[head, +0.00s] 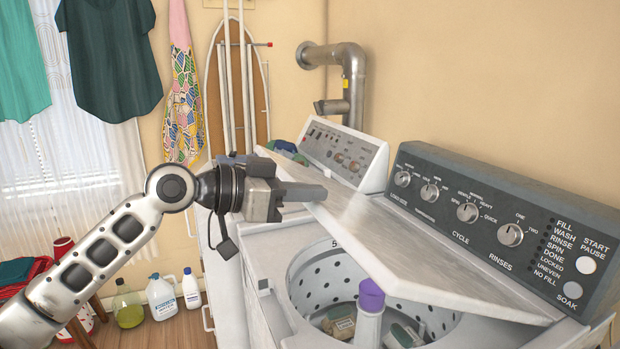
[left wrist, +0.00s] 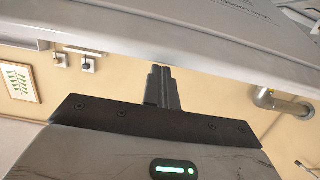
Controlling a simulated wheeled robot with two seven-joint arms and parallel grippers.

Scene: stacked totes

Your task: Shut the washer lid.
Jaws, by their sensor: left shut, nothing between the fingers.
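The washer lid (head: 400,243) is a pale, worn panel. It is partly open, tilted over the washer's round opening, with its far edge by the control panel (head: 490,225). The drum (head: 325,275) with its dark holes shows beneath it. My left gripper (head: 320,192) is shut and empty at the lid's left end; I cannot tell whether it touches the lid. In the left wrist view, the shut fingers (left wrist: 162,88) point up toward a large pale panel (left wrist: 180,35), seemingly the lid's underside. My right gripper is not in view.
A second appliance (head: 345,155) stands behind at the left. A metal pipe (head: 353,85) runs along the wall. Several bottles (head: 162,298) stand on the floor at left.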

